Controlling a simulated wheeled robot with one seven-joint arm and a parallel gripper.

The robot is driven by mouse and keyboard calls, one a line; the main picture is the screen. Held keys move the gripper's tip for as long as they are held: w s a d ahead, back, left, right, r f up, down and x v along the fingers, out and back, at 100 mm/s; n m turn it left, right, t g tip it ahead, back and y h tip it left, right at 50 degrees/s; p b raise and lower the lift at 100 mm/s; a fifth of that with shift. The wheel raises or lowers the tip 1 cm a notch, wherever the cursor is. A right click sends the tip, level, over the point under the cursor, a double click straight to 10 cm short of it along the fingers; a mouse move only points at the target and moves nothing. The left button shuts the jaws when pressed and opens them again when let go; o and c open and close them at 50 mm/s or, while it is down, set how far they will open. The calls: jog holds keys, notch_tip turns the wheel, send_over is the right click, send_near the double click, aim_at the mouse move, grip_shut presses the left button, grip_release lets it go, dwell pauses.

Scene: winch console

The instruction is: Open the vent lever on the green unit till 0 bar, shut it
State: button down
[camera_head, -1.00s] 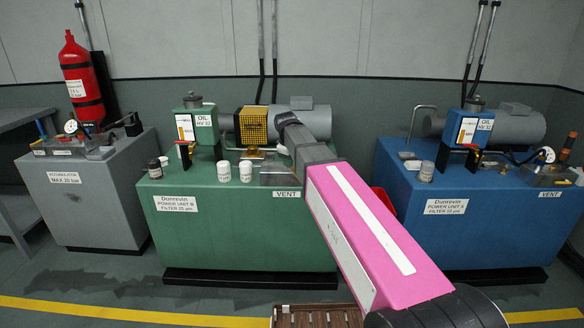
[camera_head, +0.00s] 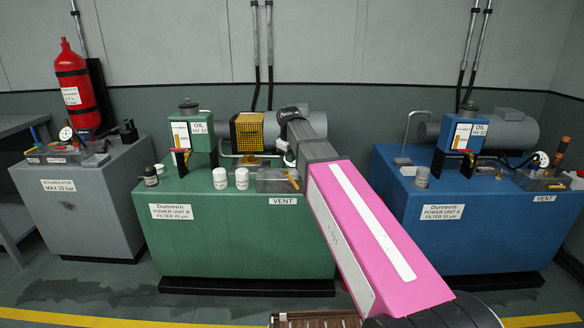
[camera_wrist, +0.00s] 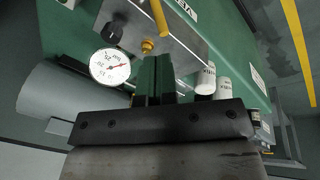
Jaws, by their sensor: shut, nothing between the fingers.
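The green unit (camera_head: 235,236) stands in the middle of the head view, with a VENT label (camera_head: 283,200) on its front. Above the label is a metal block (camera_head: 270,183) with the yellow vent lever (camera_head: 293,180), which points toward the front edge. The lever also shows at the top of the wrist view (camera_wrist: 158,15), apart from my fingers. My gripper (camera_wrist: 154,66) is shut and empty over the block; in the head view my arm hides it. A round white gauge (camera_wrist: 110,66) with a red needle faces the wrist camera; its exact reading is unclear.
A black knob (camera_wrist: 112,32) and a brass fitting (camera_wrist: 147,46) sit near the gauge. Two white canisters (camera_head: 220,178) stand left of the block. A similar blue unit (camera_head: 440,240) is at right, a grey accumulator (camera_head: 80,210) at left.

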aim_at(289, 175)
jog(key=d+r+m+g+y, duration=0.15)
jog(key=d+m+y, duration=0.45)
jog(key=d+m, duration=0.6)
jog(key=shift+m, duration=0.4)
jog(key=x, duration=0.4)
jog(key=a+r+x, duration=0.1)
jog(key=x, duration=0.3)
jog(key=a+x, duration=0.1)
jog(key=x, duration=0.3)
jog(key=shift+w+a+f, duration=0.15)
jog(key=shift+w+a, duration=0.15)
jog(key=shift+w, duration=0.1)
jog(key=shift+w+a+f, duration=0.15)
jog(key=shift+a+f, duration=0.15)
jog(key=shift+a, duration=0.25)
jog(key=shift+a+h, duration=0.3)
jog(key=shift+a+f+h, duration=0.15)
jog(key=shift+a+h, duration=0.45)
jog(key=shift+h, duration=0.3)
jog(key=shift+a+f+h, duration=0.2)
jog(key=shift+a+h, duration=0.35)
jog(key=shift+h, duration=0.35)
jog(key=shift+a+f, duration=0.2)
jog(key=shift+a, duration=0.15)
